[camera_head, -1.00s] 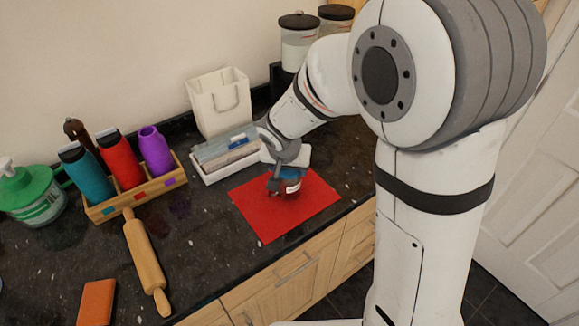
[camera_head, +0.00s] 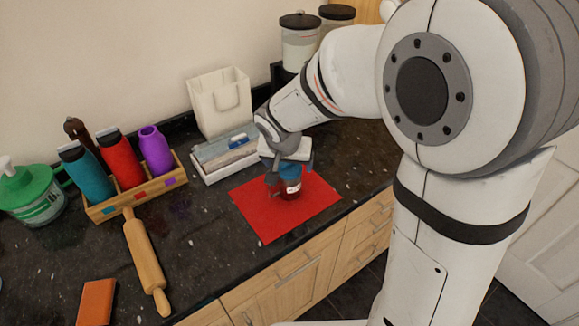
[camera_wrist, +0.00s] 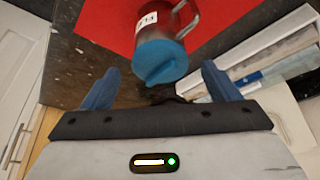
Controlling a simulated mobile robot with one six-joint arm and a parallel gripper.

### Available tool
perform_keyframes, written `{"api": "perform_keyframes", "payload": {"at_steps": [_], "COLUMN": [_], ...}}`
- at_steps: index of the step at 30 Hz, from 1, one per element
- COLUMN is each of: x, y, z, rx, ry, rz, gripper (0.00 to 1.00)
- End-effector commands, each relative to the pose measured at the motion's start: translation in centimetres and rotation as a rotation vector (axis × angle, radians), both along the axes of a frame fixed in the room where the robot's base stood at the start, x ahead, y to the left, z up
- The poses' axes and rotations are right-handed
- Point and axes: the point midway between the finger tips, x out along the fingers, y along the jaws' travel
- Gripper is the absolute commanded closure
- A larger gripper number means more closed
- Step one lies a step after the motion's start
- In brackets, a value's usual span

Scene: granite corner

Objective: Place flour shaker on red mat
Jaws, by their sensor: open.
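My gripper (camera_wrist: 160,68) is open. Its two blue fingers are spread on either side of the lid, with gaps to both sides. In the head view my gripper (camera_head: 291,168) is at the shaker's top; the wrist partly hides the area behind it.
A white tray (camera_head: 225,170) with flat boxes lies just behind the mat. A wooden rack (camera_head: 135,200) of bottles, a rolling pin (camera_head: 145,255) and an orange block (camera_head: 96,303) are to the left. The counter's front edge runs close to the mat.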

Motion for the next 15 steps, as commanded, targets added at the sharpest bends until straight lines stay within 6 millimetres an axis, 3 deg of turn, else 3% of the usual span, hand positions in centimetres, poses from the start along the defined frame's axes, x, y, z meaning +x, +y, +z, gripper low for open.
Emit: {"api": "perform_keyframes", "payload": {"at_steps": [9,15], "x": [-2.4,-3.1], "y": [0.5,0.6], "z": [5.9,7.8], "rx": [0.002,0.001], "ry": [-0.003,-0.001], "rz": [0.001,0.000], "gripper": [0.18,0.18]}}
